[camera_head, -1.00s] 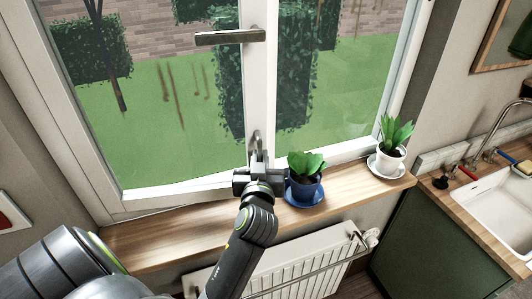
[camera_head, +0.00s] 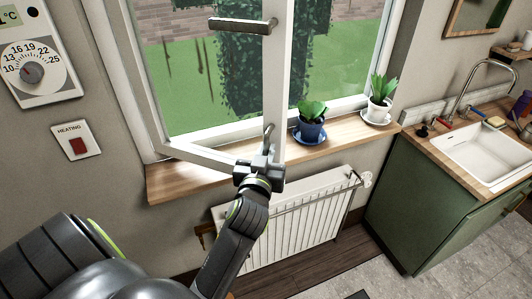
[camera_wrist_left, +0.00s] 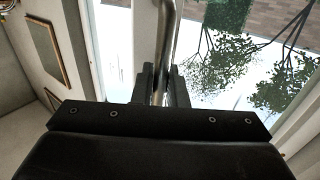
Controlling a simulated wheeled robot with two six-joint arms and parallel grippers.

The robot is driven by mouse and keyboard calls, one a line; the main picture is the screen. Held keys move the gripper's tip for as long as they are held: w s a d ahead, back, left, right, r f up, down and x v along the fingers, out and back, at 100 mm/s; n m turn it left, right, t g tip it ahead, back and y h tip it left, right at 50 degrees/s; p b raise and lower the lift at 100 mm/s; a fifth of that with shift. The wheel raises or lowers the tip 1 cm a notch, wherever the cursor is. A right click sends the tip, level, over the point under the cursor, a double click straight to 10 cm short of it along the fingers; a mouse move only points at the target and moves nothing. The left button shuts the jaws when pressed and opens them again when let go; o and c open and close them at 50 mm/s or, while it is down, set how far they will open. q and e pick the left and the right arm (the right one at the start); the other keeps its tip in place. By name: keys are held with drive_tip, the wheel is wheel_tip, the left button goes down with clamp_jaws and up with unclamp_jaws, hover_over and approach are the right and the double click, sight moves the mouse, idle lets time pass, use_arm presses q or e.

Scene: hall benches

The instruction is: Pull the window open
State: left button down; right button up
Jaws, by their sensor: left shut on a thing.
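The white-framed window sash (camera_head: 280,75) stands swung inward over the sill, hinged on its left side. A dark lever handle (camera_head: 243,25) sticks out to the left near its upper part. A metal pull handle (camera_head: 268,136) is low on the sash's free edge. My left gripper (camera_head: 262,162) is shut on this pull handle. In the left wrist view the handle's bar (camera_wrist_left: 164,50) runs down between the two fingers (camera_wrist_left: 163,88). My right gripper is not in view.
A blue potted plant (camera_head: 311,125) and a white potted plant (camera_head: 379,103) stand on the wooden sill (camera_head: 345,133), right of the sash. A white radiator (camera_head: 315,210) is below. A sink counter (camera_head: 455,150) is at the right.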

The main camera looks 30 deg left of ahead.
use_arm(q)
drive_tip(key=shift+s, duration=0.1)
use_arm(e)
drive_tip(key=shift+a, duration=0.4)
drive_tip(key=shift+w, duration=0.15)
use_arm(q)
drive_tip(key=c, duration=1.6)
unclamp_jaws()
drive_tip(key=shift+o, duration=0.2)
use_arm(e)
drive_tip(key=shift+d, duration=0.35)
use_arm(q)
drive_tip(key=shift+f, duration=0.1)
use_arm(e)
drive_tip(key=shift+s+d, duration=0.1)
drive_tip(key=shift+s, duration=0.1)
